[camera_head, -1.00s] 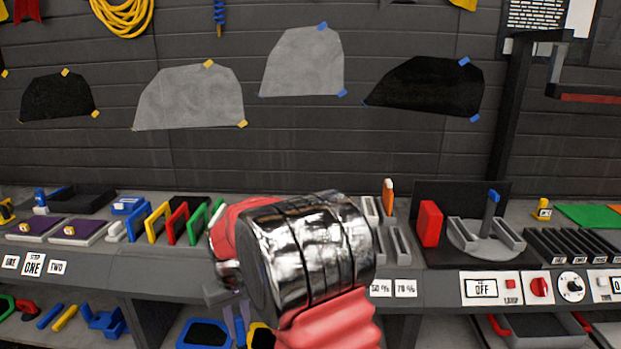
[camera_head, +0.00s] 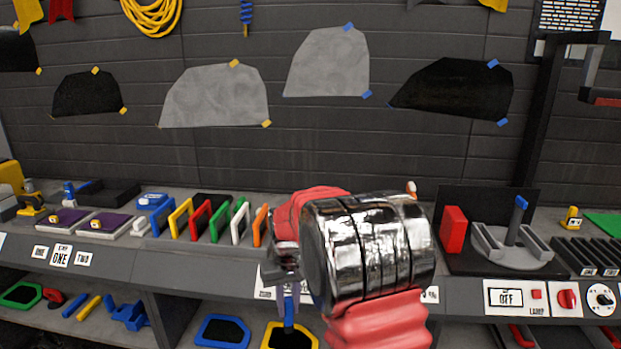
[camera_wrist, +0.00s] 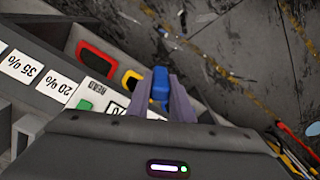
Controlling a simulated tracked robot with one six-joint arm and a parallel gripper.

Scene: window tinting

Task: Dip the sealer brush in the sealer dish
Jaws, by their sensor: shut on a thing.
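My gripper (camera_wrist: 160,100) shows in the wrist view with its two grey-purple fingers closed on a small blue object (camera_wrist: 160,84). Only its blue end shows, so I cannot tell for certain that it is the sealer brush. In the head view my gripper (camera_head: 288,298) hangs at the bench's front edge, partly behind my wrist, and the blue object (camera_head: 289,312) shows between the fingers. I cannot pick out the sealer dish in either view; my arm hides part of the bench.
The bench holds a row of coloured frames (camera_head: 203,221), purple pads (camera_head: 106,224), a red block (camera_head: 453,230) and a grey round stand (camera_head: 510,252). A lower shelf has a yellow-rimmed tray (camera_head: 270,338) and a blue-rimmed tray (camera_head: 222,332). Window film pieces hang on the wall.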

